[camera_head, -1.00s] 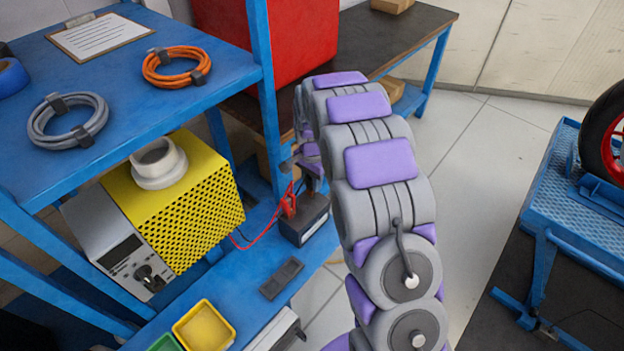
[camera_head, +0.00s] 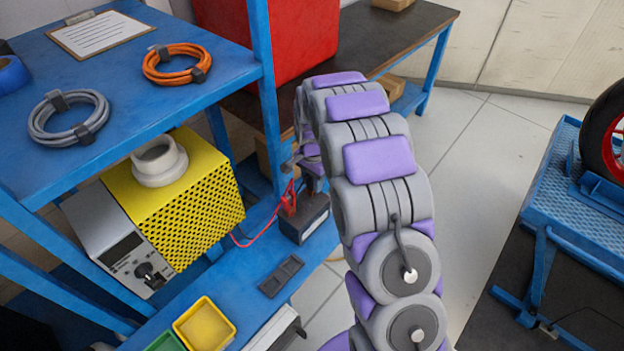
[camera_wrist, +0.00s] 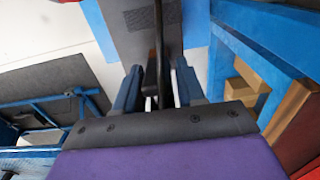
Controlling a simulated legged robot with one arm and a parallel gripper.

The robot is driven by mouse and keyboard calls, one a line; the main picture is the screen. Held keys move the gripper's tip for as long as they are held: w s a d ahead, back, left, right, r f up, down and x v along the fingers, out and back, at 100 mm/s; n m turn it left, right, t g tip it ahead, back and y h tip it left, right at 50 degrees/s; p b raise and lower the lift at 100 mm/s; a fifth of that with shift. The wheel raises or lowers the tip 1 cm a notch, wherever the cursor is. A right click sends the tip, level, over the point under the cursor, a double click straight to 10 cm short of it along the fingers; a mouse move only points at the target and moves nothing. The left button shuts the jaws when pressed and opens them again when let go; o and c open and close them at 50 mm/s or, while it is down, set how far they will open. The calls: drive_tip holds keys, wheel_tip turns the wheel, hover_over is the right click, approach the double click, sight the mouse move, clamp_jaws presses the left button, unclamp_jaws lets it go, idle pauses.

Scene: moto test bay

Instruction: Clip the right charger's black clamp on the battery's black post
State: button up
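The battery (camera_head: 304,222) is a black box on the lower blue shelf, with a red clamp (camera_head: 289,200) at its near top left. A red cable (camera_head: 262,234) runs left from it toward a grey and yellow charger (camera_head: 142,262). My gripper is just above the battery in the head view, largely hidden by my arm. In the wrist view my gripper (camera_wrist: 158,82) has its two fingers apart with a slim black cable-like thing (camera_wrist: 158,35) between them. Whether the fingers press on a black clamp is unclear. The battery's black post cannot be made out.
A blue frame post (camera_head: 268,110) stands close to the battery. The upper shelf (camera_head: 110,85) overhangs the charger. A dark flat tray (camera_head: 281,276) and a yellow bin (camera_head: 204,325) lie on the lower shelf. Bare floor (camera_head: 470,170) is right of my arm.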

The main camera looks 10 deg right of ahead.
drive_tip(key=o, duration=0.3)
drive_tip(key=shift+o, duration=0.2)
wheel_tip(320, 180, up, 17)
drive_tip(key=p, duration=0.3)
drive_tip(key=shift+r, duration=0.15)
idle(0.4)
